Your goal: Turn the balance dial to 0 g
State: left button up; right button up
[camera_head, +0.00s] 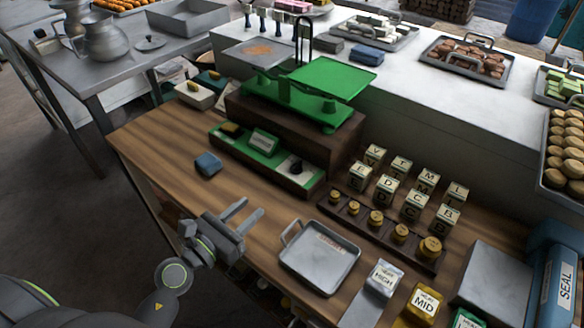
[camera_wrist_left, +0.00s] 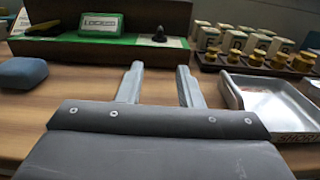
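The green balance (camera_head: 310,90) stands on a dark wooden block on the wooden table. In front of it is a low base with a green and pale top. A small black knob, apparently the dial (camera_head: 296,167), stands on the pale right part; it also shows in the left wrist view (camera_wrist_left: 159,35). A label plate (camera_head: 264,142) on the green part seems to read "LOCKED" in the wrist view (camera_wrist_left: 100,23). My left gripper (camera_head: 251,206) is open and empty, in front of the base and apart from the knob, its fingers (camera_wrist_left: 160,70) pointing toward it. My right gripper is out of view.
A metal tray (camera_head: 320,258) lies right of my left gripper. A blue block (camera_head: 208,163) lies to its left. Brass weights (camera_head: 376,218) stand in a wooden rack, with lettered blocks (camera_head: 415,205) behind. The wood between gripper and base is clear.

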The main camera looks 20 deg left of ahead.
aim_at(292, 170)
pick_arm(q)
jog(key=p+x, duration=0.2)
jog(key=x, duration=1.4)
jog(key=shift+w+d+p, duration=0.1)
jog(key=shift+w+p, duration=0.2)
jog(key=shift+p, duration=0.1)
jog(key=shift+c, duration=0.4)
jog(key=c, duration=0.6)
